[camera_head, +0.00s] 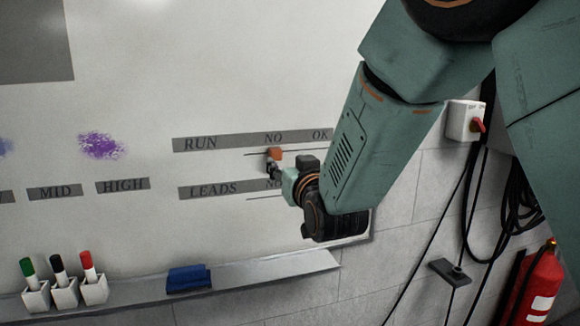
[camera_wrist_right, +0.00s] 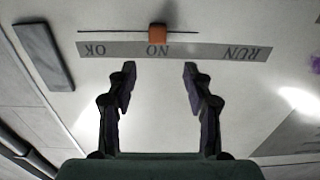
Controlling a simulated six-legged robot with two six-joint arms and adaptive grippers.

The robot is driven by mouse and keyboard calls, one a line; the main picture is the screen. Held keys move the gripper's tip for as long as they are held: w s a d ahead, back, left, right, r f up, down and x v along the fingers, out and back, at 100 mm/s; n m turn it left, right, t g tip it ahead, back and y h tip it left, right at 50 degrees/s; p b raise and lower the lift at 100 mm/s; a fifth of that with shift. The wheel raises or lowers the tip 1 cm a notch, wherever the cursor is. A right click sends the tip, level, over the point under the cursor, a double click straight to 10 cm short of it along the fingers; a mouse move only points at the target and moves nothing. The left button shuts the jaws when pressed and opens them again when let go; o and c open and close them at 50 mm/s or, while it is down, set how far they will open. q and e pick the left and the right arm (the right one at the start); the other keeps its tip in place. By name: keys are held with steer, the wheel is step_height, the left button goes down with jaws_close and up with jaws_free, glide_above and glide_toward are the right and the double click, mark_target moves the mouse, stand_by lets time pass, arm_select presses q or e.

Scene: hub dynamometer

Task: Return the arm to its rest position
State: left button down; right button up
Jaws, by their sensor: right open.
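My right arm (camera_head: 375,140) reaches in from the upper right across the whiteboard (camera_head: 120,240). My right gripper (camera_head: 272,171) is close to the board, just below an orange block (camera_head: 275,154) at the NO mark of the RUN row. In the right wrist view the gripper (camera_wrist_right: 158,72) is open, with nothing between its fingers. The orange block (camera_wrist_right: 157,33) shows there beyond the fingertips, on the line by NO, apart from them. My left gripper is not in view. Part of the LEADS row is hidden behind my right wrist.
A ledge (camera_head: 250,272) below the board carries a blue eraser (camera_head: 189,278) and several cups with markers (camera_head: 65,285). At right are a switch box (camera_head: 466,120) with a red knob, hanging black cables (camera_head: 468,215) and a red fire extinguisher (camera_head: 538,285).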

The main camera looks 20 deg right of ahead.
steer(key=shift+s, duration=0.5)
steer(key=s+f+g+b, duration=0.3)
steer(key=s+f, duration=0.2)
steer(key=f, duration=0.8)
steer(key=s+f+g+b, duration=0.3)
steer(key=s+f, duration=0.2)
steer(key=f, duration=0.7)
steer(key=s+f+g+b, duration=0.25)
steer(key=s+f, duration=0.25)
steer(key=f, duration=0.8)
steer(key=s+f+g+y+b, duration=0.1)
steer(key=s+f+g+b, duration=0.8)
steer(key=s+f, duration=2)
steer(key=b, duration=0.3)
steer(key=shift+d, duration=0.35)
